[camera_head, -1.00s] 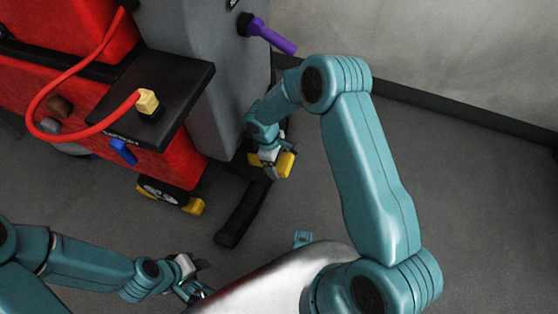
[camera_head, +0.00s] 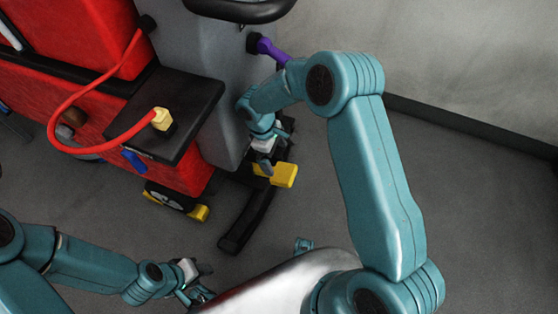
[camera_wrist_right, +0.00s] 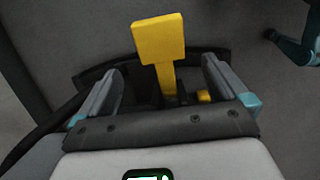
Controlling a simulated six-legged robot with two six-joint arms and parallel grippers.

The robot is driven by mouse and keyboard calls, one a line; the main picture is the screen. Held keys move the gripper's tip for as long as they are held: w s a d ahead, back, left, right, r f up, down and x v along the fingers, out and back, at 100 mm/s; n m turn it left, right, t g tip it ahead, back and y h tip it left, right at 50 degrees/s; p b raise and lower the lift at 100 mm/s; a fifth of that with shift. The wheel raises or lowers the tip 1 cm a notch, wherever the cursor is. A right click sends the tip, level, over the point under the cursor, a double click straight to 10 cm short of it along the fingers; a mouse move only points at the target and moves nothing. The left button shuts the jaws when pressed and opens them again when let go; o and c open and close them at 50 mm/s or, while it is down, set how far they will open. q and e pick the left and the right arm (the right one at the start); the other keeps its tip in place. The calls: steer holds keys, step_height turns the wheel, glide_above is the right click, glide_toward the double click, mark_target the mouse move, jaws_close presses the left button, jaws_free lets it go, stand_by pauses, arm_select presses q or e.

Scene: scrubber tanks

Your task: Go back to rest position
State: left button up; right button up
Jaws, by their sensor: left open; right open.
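My left gripper (camera_head: 194,287) is at the lower left in the head view, low over the floor, open and empty. My right gripper (camera_head: 267,160) is near the foot of the grey column, just above and beside a yellow pedal (camera_head: 284,175). In the right wrist view the two fingers of the right gripper (camera_wrist_right: 172,92) stand wide apart. The yellow pedal (camera_wrist_right: 158,40) rises between and beyond them, with no finger seen closed on it. The red scrubber machine (camera_head: 90,118) fills the upper left in the head view.
A grey column (camera_head: 222,70) with a purple handle (camera_head: 270,48) stands behind my right arm. A black shelf (camera_head: 190,100) holds a yellow fitting (camera_head: 160,118) with a red hose (camera_head: 55,110). Open floor (camera_head: 480,190) lies right of my right arm.

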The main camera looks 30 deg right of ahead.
steer(key=shift+v, duration=1.2)
steer(key=s+a+f+m+t+y, duration=0.1)
steer(key=s+a+f+m+y, duration=0.3)
steer(key=s, duration=0.6)
steer(key=s+a+f+m+t+y, duration=0.1)
steer(key=s+a+f+m+y, duration=0.1)
steer(key=s+a+f+m, duration=0.65)
steer(key=s+d+r+n+p, duration=0.1)
steer(key=d+r+p, duration=0.1)
steer(key=r+p, duration=1)
steer(key=s+d+r+n+p, duration=0.1)
steer(key=d+r+p, duration=0.1)
steer(key=r+p, duration=1.1)
step_height(320, 180, up, 3)
steer(key=shift+d+r, duration=0.1)
steer(key=shift+d, duration=0.05)
